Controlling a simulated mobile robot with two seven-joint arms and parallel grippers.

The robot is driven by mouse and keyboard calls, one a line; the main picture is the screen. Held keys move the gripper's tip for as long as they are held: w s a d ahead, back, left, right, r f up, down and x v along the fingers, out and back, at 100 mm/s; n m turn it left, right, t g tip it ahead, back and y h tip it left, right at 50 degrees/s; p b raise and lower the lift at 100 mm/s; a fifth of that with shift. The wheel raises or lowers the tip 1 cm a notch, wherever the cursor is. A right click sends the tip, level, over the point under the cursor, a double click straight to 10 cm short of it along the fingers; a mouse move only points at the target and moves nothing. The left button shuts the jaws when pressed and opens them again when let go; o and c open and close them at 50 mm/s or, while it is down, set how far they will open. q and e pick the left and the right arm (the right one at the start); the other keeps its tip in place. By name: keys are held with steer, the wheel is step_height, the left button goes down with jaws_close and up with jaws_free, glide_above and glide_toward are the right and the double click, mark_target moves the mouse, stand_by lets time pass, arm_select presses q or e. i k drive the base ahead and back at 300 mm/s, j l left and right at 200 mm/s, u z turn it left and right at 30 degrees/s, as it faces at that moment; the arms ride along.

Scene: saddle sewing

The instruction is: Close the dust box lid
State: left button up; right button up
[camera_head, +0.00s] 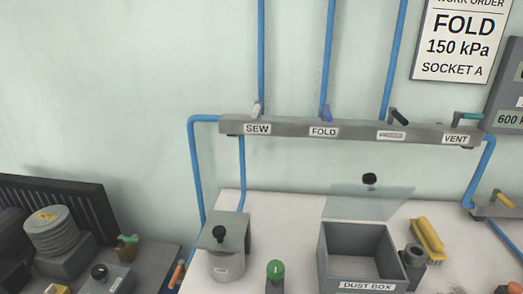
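The dust box (359,286) is a grey open-topped box with a "DUST BOX" label on its front, at the lower right of the head view. Its inside shows and looks empty. Its lid (367,204) is a clear, see-through panel with a black knob (369,179). The lid stands raised behind the box's back edge, so the box is open. Neither of my grippers is in view.
A grey canister (227,262) with a black knob and a green-topped button (275,269) stand left of the box. A yellow brush (427,238) and a small dark cup (414,256) are close on its right. A valve rail (350,131) with blue pipes runs above.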

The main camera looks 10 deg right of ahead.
mark_target(369, 179)
steer(key=k+l, duration=0.1)
steer(key=l, duration=0.75)
steer(key=k+l+u, duration=0.1)
steer(key=l, duration=0.3)
steer(key=k+l, duration=0.15)
steer(key=l, duration=0.3)
